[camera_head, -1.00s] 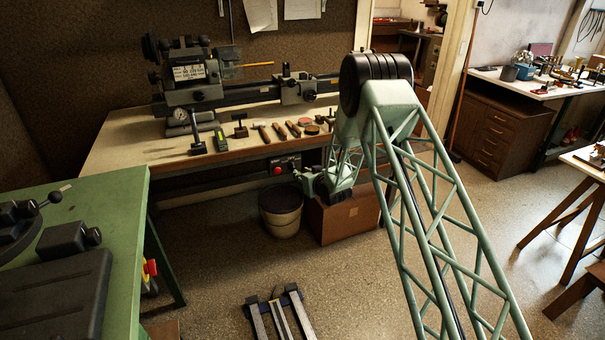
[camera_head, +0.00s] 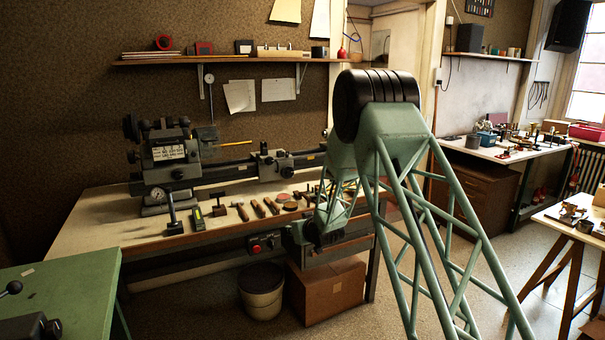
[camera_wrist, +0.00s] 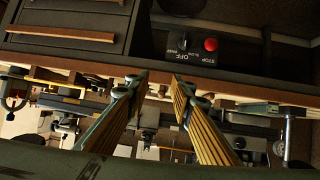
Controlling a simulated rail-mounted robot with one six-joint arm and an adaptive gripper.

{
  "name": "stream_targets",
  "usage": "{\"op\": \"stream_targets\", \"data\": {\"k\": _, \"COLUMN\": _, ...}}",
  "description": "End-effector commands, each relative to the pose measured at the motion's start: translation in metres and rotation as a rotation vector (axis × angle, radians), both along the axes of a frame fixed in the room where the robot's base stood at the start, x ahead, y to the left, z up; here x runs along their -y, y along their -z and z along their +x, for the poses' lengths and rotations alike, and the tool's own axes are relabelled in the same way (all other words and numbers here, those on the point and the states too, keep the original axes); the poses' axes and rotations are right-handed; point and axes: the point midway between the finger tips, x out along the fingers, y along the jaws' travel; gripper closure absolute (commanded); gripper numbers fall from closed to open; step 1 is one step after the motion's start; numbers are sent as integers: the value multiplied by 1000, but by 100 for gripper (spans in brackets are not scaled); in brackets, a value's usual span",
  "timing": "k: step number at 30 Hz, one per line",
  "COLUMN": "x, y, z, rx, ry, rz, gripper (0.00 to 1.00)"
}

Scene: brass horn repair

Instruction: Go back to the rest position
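My gripper (camera_wrist: 161,77) shows in the wrist view with its two striped fingers apart at the tips and nothing held between them. In the head view, my arm's far end hangs before the right part of the lathe bench (camera_head: 100,225); the fingers cannot be made out there. The wrist view is upside down. Past the fingertips it shows the bench's front edge, a red stop button (camera_wrist: 211,44) on a dark panel, and dark drawers (camera_wrist: 65,38). I cannot tell how far the fingertips are from the bench.
A lathe (camera_head: 180,160) and several hand tools lie on the bench. A bucket (camera_head: 262,290) and a cardboard box (camera_head: 328,290) stand below it. A green table (camera_head: 70,290) is at left, a wooden-legged table (camera_head: 550,225) at right. The floor between is partly clear.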

Motion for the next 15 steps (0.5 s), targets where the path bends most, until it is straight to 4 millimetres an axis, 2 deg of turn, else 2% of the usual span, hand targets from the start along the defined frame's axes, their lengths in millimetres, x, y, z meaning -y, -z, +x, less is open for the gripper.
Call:
{"op": "stream_targets", "data": {"k": 3, "x": 11, "y": -23, "z": -8, "rx": -15, "ry": 14, "rz": -11, "gripper": 78}}
{"op": "stream_targets", "data": {"k": 15, "x": 48, "y": -90, "z": -43, "rx": -71, "ry": 63, "rz": -44, "gripper": 78}}
